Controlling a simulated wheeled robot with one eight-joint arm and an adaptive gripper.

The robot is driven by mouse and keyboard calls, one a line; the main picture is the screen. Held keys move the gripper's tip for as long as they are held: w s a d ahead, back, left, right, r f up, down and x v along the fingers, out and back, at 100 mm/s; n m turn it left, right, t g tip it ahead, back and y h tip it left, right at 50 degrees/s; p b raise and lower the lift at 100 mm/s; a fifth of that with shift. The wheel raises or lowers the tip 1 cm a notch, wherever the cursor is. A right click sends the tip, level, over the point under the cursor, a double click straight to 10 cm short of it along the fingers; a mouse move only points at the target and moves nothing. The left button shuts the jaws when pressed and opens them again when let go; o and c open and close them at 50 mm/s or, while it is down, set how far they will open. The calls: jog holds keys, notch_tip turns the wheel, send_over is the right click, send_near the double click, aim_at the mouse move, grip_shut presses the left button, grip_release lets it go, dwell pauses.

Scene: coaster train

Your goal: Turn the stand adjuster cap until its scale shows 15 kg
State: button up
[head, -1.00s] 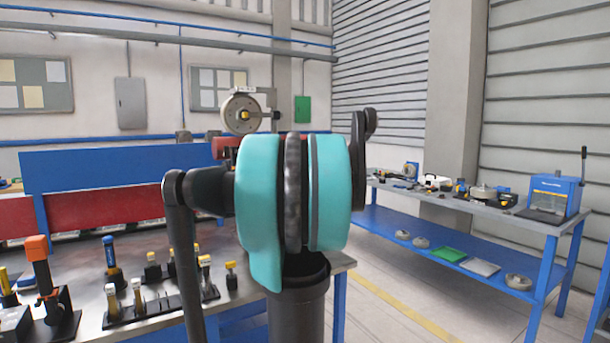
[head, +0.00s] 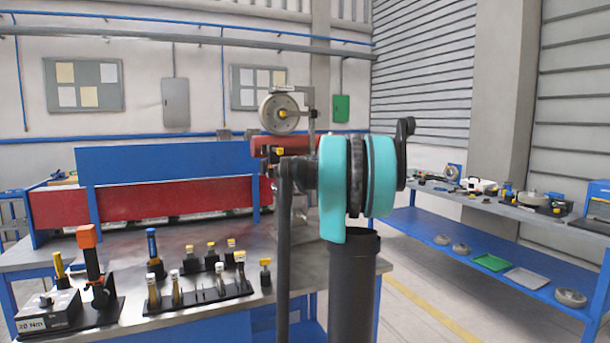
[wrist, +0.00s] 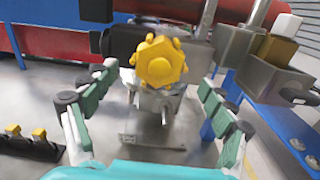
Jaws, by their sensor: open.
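The yellow lobed adjuster cap (wrist: 160,62) is in the upper middle of the wrist view, facing me. My gripper (wrist: 160,76) is open, with one green-padded finger on each side of the cap. Clear gaps show between fingers and cap, so nothing is held. In the head view, the test stand has a round dial (head: 279,113) and a small yellow part (head: 279,151) below it, probably the cap. My arm covers part of the stand there, and the gripper is hidden. I cannot read any kg scale.
A black rack with yellow-topped pieces (wrist: 30,142) is at lower left. The bench (head: 200,310) holds several upright tools. A blue shelf table (head: 480,240) stands right.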

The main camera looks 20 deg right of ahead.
aim_at(306, 174)
jog(key=w, duration=0.6)
jog(key=shift+a, duration=0.15)
jog(key=c, duration=1.2)
